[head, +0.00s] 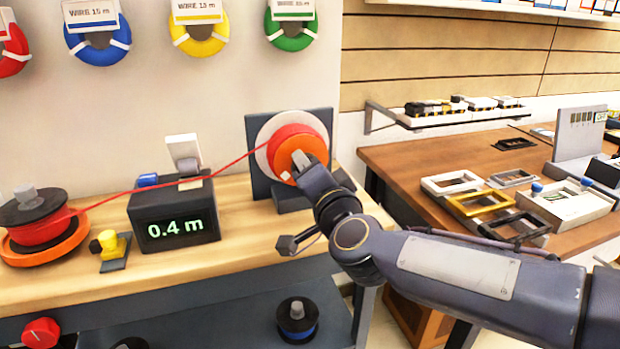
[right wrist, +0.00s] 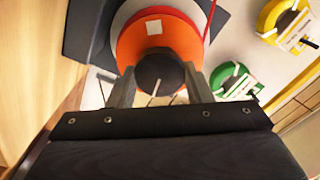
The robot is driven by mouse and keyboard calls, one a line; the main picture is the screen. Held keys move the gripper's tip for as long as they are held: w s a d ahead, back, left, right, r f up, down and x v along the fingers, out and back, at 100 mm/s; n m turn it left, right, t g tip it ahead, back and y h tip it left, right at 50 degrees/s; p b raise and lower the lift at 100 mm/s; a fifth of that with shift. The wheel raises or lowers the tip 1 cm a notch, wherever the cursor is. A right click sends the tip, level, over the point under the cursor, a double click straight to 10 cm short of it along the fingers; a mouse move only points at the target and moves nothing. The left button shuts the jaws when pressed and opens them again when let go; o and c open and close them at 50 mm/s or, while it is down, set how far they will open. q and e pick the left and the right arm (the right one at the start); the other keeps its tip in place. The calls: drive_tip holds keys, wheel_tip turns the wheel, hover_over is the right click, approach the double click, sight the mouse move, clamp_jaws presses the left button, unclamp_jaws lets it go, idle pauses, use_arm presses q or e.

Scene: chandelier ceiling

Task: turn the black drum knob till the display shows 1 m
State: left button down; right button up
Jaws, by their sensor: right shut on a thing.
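The black drum knob (right wrist: 160,72) sits at the centre of the orange drum (right wrist: 142,42) in the right wrist view. My right gripper (right wrist: 160,85) is shut on the knob, one finger on each side. In the head view the drum (head: 301,140) stands upright on a dark stand, and my right gripper (head: 300,160) reaches its face and hides the knob. The display (head: 175,228) on the black meter box reads 0.4 m. A red wire (head: 238,160) runs from the red spool (head: 42,228) past the meter to the drum. My left gripper is not in view.
Coloured wire coils hang on the wall above. Another wooden table (head: 400,165) with several frames is at the right.

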drive_tip(key=shift+f+m+b, duration=0.15)
drive_tip(key=shift+m+b, duration=1.9)
drive_tip(key=shift+m, duration=2.75)
drive_tip(key=o, duration=1)
drive_tip(key=shift+s, duration=0.1)
drive_tip(key=p+v, duration=0.1)
drive_tip(key=v, duration=0.6)
drive_tip(key=shift+s+d, duration=0.15)
drive_tip(key=shift+s, duration=0.15)
